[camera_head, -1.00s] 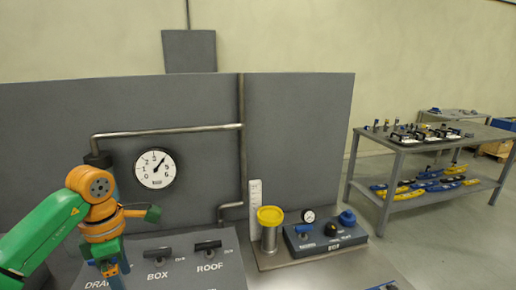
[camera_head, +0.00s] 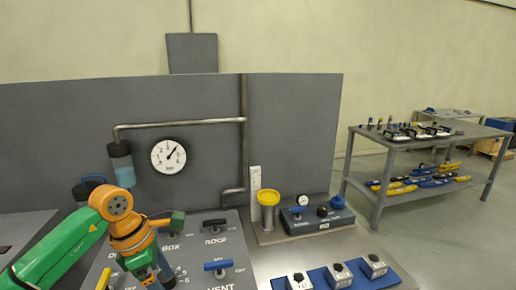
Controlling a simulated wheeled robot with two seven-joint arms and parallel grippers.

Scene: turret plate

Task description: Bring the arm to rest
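My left arm comes in from the lower left, with green links and orange joints. Its wrist is bent down over the left part of the grey switch panel (camera_head: 226,245). My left gripper (camera_head: 158,276) points down in front of the panel, close to the bottom edge of the picture. Its fingertips are too small and partly hidden, so I cannot tell whether it is open or shut, and I see nothing held in it. The arm covers some panel labels. My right arm and gripper are not in view.
A gauge (camera_head: 168,157) and a blue-filled cylinder (camera_head: 122,165) are on the grey back wall. A blue tray (camera_head: 375,283) holds labelled blocks. A shelf table (camera_head: 372,139) stands behind at right.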

